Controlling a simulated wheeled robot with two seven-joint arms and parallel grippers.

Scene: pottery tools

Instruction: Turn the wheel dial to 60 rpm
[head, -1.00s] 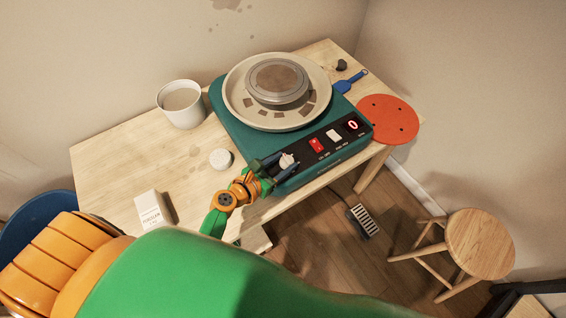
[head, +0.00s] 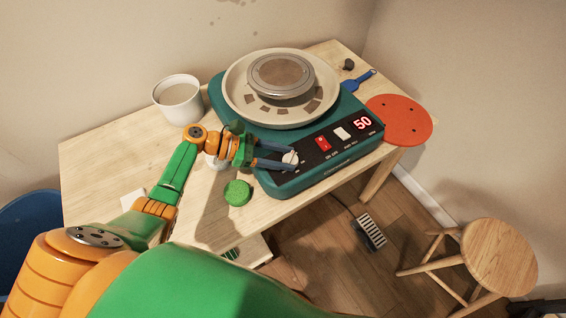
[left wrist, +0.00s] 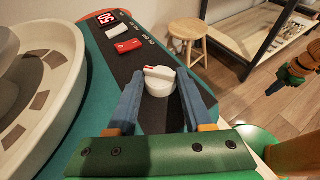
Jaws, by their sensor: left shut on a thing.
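The teal pottery wheel (head: 300,187) stands on the table, and its red display (head: 362,123) reads 50. The display also shows in the left wrist view (left wrist: 107,18). The white dial (head: 290,157) sits at the left end of the black panel. In the left wrist view the dial (left wrist: 159,84) is a white knob with a red mark on its raised grip. My left gripper (head: 287,158) is shut on the dial, one finger on each side. My right gripper (left wrist: 285,80) shows small at the right of the left wrist view; its jaws are unclear.
A red switch (head: 323,143) and a white switch (head: 342,133) sit beside the dial. A white cup (head: 179,103), a green sponge-like disc (head: 237,193), a blue tool (head: 358,80) and an orange bat (head: 400,120) lie around the wheel. A stool (head: 498,257) and pedal (head: 371,230) stand on the floor.

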